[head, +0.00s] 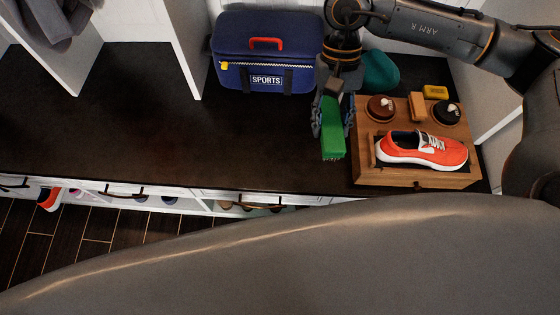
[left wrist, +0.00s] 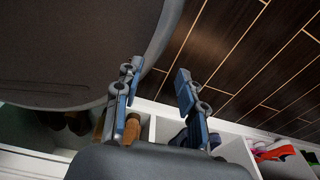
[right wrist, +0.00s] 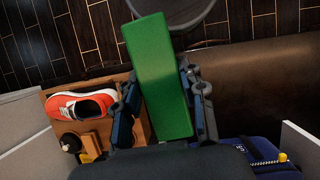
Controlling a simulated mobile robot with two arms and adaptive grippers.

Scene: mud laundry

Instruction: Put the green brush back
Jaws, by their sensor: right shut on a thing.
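The green brush (head: 332,130) is held by my right gripper (head: 334,112), which is shut on it. In the head view the brush hangs below the fingers, over the dark bench top, just left of the wooden shoe-care box (head: 362,150). In the right wrist view the green brush (right wrist: 158,75) sticks out from between the two fingers. Whether its bristles touch the bench is unclear. My left gripper (left wrist: 158,85) shows only in the left wrist view, open and empty, with floor and shelf cubbies beyond it.
An orange shoe (head: 424,150) sits on the wooden box, with two round tins (head: 381,107), a wood-coloured block (head: 418,106) and a yellow item (head: 435,92) behind it. A blue sports bag (head: 264,75) and a teal item (head: 380,70) stand behind. The bench (head: 130,120) left is clear.

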